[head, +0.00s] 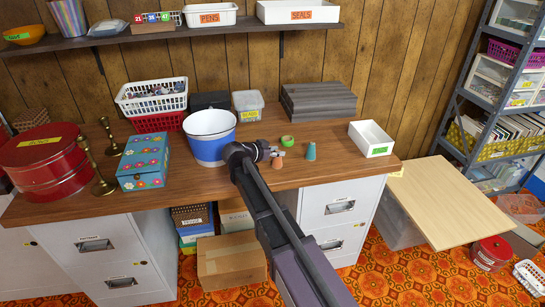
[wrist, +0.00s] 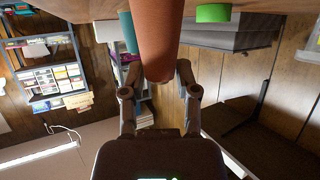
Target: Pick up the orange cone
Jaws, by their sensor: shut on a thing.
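The orange cone (head: 277,162) is at the worktable, just behind the front edge, beside the end of my arm. My gripper (head: 270,153) is at the cone, its far side partly hidden by the arm. In the wrist view the orange cone (wrist: 155,40) stands large between the fingers of my gripper (wrist: 156,75), which are closed around it. The cone's far end runs out of the top of the wrist view, and I cannot tell whether it touches the tabletop.
A teal cone (head: 311,152) stands close to the right, with a green tape roll (head: 287,141) behind. A blue and white bucket (head: 209,147) is close on the left. A white open box (head: 371,138) stands farther right. Wooden tabletop (head: 335,165) is bare between.

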